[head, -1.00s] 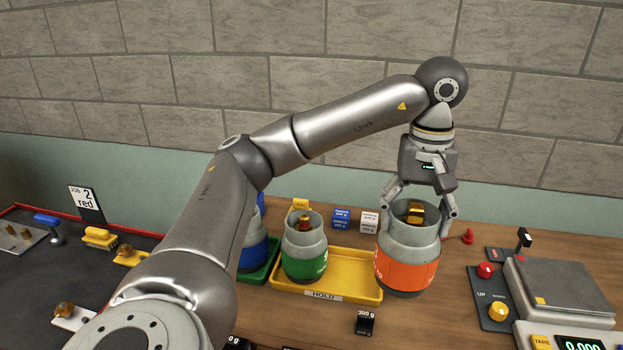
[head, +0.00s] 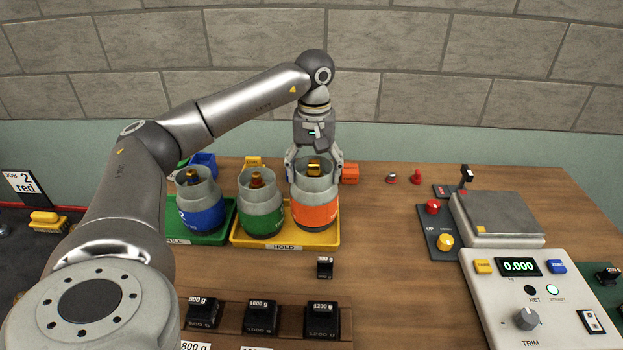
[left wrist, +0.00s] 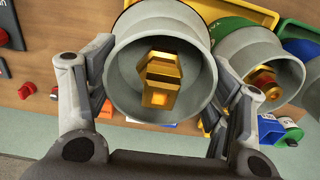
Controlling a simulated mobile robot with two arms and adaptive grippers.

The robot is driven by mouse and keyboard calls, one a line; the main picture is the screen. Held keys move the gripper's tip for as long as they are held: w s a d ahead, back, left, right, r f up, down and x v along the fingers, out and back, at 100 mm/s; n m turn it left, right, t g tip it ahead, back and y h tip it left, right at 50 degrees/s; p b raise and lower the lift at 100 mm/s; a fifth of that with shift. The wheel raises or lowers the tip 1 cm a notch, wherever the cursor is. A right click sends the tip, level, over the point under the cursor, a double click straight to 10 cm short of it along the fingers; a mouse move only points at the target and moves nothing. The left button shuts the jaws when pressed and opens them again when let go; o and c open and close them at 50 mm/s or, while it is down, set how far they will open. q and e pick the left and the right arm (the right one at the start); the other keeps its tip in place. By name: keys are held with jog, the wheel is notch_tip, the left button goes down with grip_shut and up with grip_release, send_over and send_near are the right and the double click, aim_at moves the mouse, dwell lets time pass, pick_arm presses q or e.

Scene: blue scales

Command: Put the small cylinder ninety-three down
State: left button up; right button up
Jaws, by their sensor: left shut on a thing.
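The orange-banded small cylinder (head: 316,214) is grey at the top, with a brass valve inside its collar. My left gripper (head: 315,168) is shut on its collar from above, one finger on each side. The cylinder is upright at the right end of the yellow HOLD tray (head: 325,243); I cannot tell whether its base touches the tray. In the left wrist view its open collar (left wrist: 128,82) fills the middle between the fingers. No number is readable on it. My right gripper is not in view.
A green cylinder (head: 262,222) stands close by on the left in the same tray. A blue cylinder (head: 203,215) stands in the green tray (head: 212,238). Black weights (head: 261,318) are in front. A scale (head: 497,215) is at right, its display (head: 518,267) showing 0.000.

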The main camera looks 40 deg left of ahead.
pick_arm(q)
jog(key=f, duration=0.1)
jog(key=a+f+p, duration=0.1)
jog(key=shift+f+p, duration=0.3)
jog(key=shift+f, duration=0.1)
jog(key=shift+d+f, duration=0.1)
jog(key=shift+f, duration=0.4)
jog(key=o, duration=2.1)
jog(key=shift+s+f, duration=0.1)
jog(key=shift+f, duration=0.05)
